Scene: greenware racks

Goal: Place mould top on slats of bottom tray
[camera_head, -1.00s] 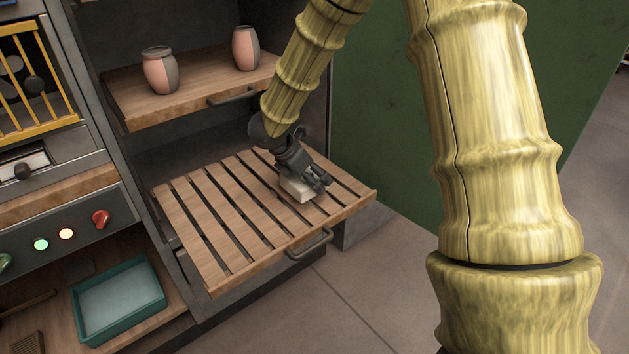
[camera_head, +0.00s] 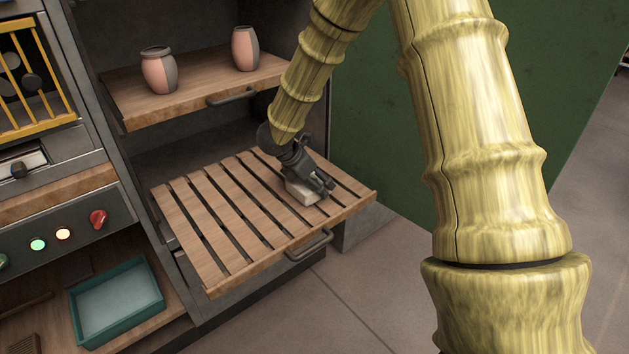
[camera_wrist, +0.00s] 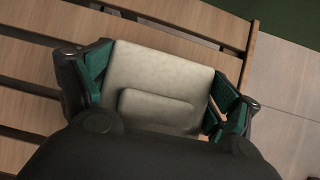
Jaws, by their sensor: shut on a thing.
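The mould top (camera_head: 303,194) is a pale off-white block with a raised rounded panel. It shows large in the wrist view (camera_wrist: 158,77), between the green-padded fingers of my gripper (camera_wrist: 160,90). My gripper (camera_head: 318,187) is shut on it from both sides. The bottom tray (camera_head: 215,223) is a pulled-out rack of wooden slats with dark gaps. The mould top is over the tray's right part, at or very close to the slats. I cannot tell whether its underside touches them.
The upper shelf (camera_head: 130,108) holds two pink-and-grey vases (camera_head: 160,70) (camera_head: 245,49). A metal handle (camera_head: 308,245) sticks out at the bottom tray's front. A teal basin (camera_head: 117,300) stands at lower left. The slats left of my gripper are bare.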

